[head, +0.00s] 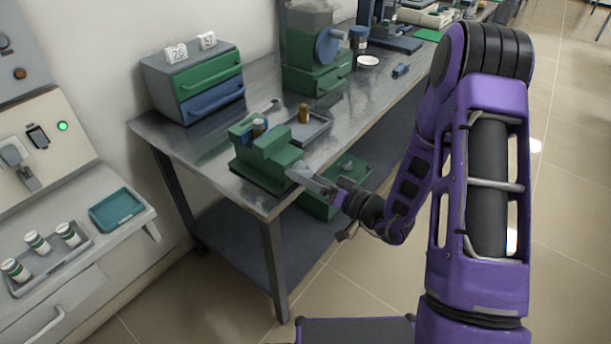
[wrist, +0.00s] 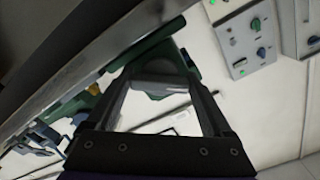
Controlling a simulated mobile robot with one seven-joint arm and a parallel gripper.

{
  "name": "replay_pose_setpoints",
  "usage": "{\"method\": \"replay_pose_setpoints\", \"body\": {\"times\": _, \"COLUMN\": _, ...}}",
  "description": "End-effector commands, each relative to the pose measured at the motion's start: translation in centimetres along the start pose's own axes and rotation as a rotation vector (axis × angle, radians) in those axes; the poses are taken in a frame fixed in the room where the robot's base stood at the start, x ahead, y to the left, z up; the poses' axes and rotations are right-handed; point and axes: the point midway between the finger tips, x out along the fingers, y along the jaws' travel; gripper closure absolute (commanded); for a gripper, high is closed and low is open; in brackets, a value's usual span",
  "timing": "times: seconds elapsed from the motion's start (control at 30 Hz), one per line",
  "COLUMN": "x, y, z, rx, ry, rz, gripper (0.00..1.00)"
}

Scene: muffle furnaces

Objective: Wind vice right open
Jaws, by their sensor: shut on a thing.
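The green vice (head: 268,160) is bolted or set at the near corner of the steel bench in the head view. My gripper (head: 318,182) is at the vice's right front side, shut on the vice handle, which is mostly hidden by the fingers. In the wrist view, my gripper (wrist: 165,75) frames part of the green vice (wrist: 185,66) beyond the fingers. The width of the vice's jaw gap is unclear.
A grey tray (head: 310,130) with a brown bottle (head: 304,113) lies behind the vice. A drawer box (head: 160,88) and a green machine (head: 300,50) stand farther back. A green box (head: 350,172) is below the bench edge, near my wrist. Open floor lies right.

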Motion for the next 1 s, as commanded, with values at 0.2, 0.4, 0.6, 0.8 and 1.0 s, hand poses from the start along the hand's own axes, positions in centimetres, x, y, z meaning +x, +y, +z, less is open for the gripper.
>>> {"method": "replay_pose_setpoints", "body": {"times": 0.2, "x": -0.07, "y": 0.09, "z": 0.07, "rx": -0.066, "ry": -0.002, "rz": 0.002, "gripper": 0.71}}
{"method": "replay_pose_setpoints", "body": {"times": 0.4, "x": -0.09, "y": 0.11, "z": 0.05, "rx": -0.087, "ry": -0.002, "rz": 0.003, "gripper": 0.71}}
{"method": "replay_pose_setpoints", "body": {"times": 0.6, "x": -0.09, "y": 0.11, "z": 0.05, "rx": -0.087, "ry": -0.001, "rz": 0.003, "gripper": 0.71}}
{"method": "replay_pose_setpoints", "body": {"times": 0.8, "x": -0.09, "y": 0.10, "z": 0.06, "rx": -0.087, "ry": -0.001, "rz": 0.003, "gripper": 0.04}}
{"method": "replay_pose_setpoints", "body": {"times": 1.0, "x": -0.05, "y": 0.07, "z": 0.03, "rx": -0.087, "ry": -0.001, "rz": 0.001, "gripper": 0.00}}
